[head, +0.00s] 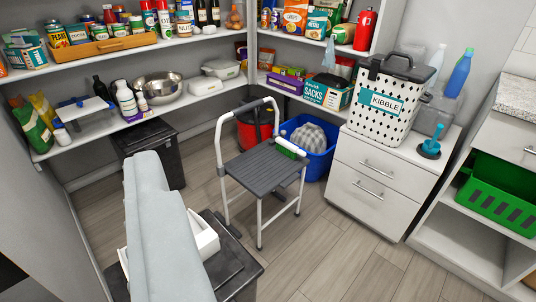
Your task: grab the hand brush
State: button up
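A small green and white thing (287,147) lies at the right edge of the dark grey seat of the step stool (262,164). It looks like the hand brush, but it is too small in the view to be sure. The stool stands on the floor near the middle, and its white tubular frame rises at the back left. My gripper is not in view, and nothing is seen touching the green and white thing.
A blue basket (308,148) is behind the stool. A white drawer cabinet (374,187) bearing a kibble bin (385,102) is right. Wooden floor (325,245) is clear ahead.

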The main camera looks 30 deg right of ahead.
aim_at(287, 149)
jog(key=i+l, duration=0.2)
jog(key=l, duration=0.2)
jog(key=i+l, duration=0.25)
jog(key=l, duration=0.2)
jog(key=i+l, duration=0.2)
jog(key=l, duration=0.2)
jog(key=i+l, duration=0.25)
jog(key=l, duration=0.2)
jog(key=i+l, duration=0.2)
jog(key=l, duration=0.2)
jog(key=i+l, duration=0.25)
jog(key=l, duration=0.2)
jog(key=i+l, duration=0.2)
jog(key=l, duration=0.2)
